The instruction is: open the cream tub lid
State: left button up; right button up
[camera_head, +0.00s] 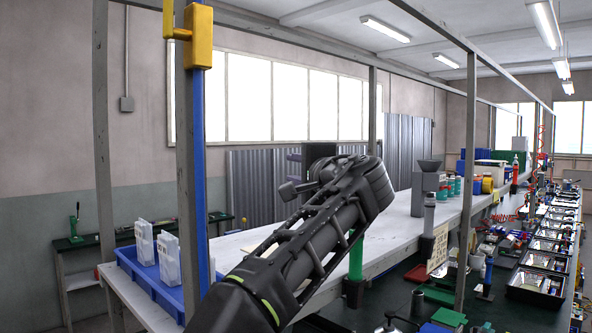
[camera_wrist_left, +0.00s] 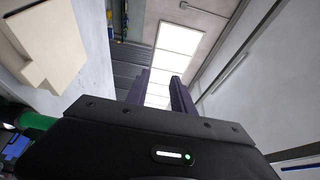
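A cream box-like thing (camera_wrist_left: 45,42), which looks like the tub, shows at the upper left of the left wrist view on a pale surface. I cannot make out its lid edge. In the head view my left arm hides much of the bench, and only a small tan patch (camera_head: 262,249) shows beside it. My left gripper (camera_head: 293,168) is raised above the bench; its two dark fingers (camera_wrist_left: 161,92) stand apart with nothing between them in the wrist view. It is apart from the cream thing. My right gripper is not in view.
A blue tray (camera_head: 148,277) with white containers (camera_head: 168,258) stands at the left end of the pale bench (camera_head: 400,232). A blue post with a yellow box (camera_head: 198,38) rises in front. A grey hopper-topped device (camera_head: 424,190) and several cans stand further right.

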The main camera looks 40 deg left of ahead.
pick_arm(q)
jog(key=b+v, duration=0.3)
jog(key=v, duration=0.4)
jog(key=shift+s+d, duration=0.2)
jog(key=shift+d, duration=0.15)
jog(key=shift+f, duration=0.1)
